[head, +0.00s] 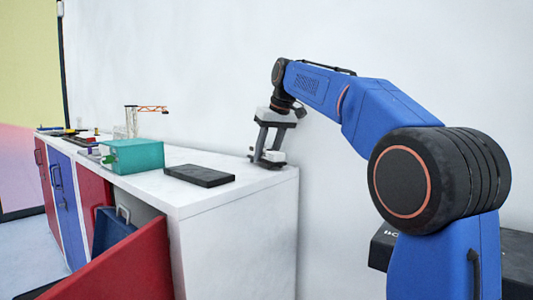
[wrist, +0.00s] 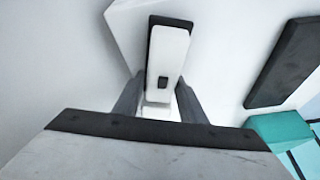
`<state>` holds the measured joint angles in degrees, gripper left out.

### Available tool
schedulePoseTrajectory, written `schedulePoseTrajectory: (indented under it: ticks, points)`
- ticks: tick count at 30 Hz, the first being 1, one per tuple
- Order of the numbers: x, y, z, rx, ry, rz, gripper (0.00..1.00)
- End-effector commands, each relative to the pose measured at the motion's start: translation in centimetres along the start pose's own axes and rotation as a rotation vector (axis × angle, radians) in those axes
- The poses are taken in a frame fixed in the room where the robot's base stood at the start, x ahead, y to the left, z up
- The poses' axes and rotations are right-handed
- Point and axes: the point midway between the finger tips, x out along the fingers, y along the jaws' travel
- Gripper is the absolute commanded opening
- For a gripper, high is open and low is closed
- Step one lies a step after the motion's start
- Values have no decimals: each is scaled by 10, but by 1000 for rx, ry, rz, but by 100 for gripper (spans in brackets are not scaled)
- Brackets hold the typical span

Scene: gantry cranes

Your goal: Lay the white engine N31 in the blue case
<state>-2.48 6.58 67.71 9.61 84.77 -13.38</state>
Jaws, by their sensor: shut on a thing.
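A small white engine (wrist: 168,50) with a black edge is between my gripper's fingers (wrist: 157,100) in the wrist view. In the head view the white engine (head: 274,156) is low at the right end of the white counter, and my gripper (head: 263,155) is shut on it, pointing down. I cannot tell whether it touches the counter top. No N31 marking is readable. A dark blue case (head: 108,232) with a grey handle shows in the open cupboard under the counter, partly hidden by the red door. Its inside is not visible.
A black flat slab (head: 199,176) and a teal box (head: 136,156) stand on the counter (head: 215,199), left of my gripper. An orange-and-white crane model (head: 132,120) and small items are farther back. An open red door (head: 120,268) juts out in front. A wall is behind.

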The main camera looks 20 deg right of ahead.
Motion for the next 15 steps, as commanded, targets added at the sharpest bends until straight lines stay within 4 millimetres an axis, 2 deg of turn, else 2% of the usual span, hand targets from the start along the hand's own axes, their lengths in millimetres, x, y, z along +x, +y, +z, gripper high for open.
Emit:
schedulePoseTrajectory:
  ticks: [5, 6, 8, 15]
  points:
    - [1, 0, 0, 0, 1, 0, 7]
    - [1, 0, 0, 0, 0, 0, 42]
    - [1, 0, 0, 0, 0, 0, 56]
    - [1, 0, 0, 0, 0, 0, 56]
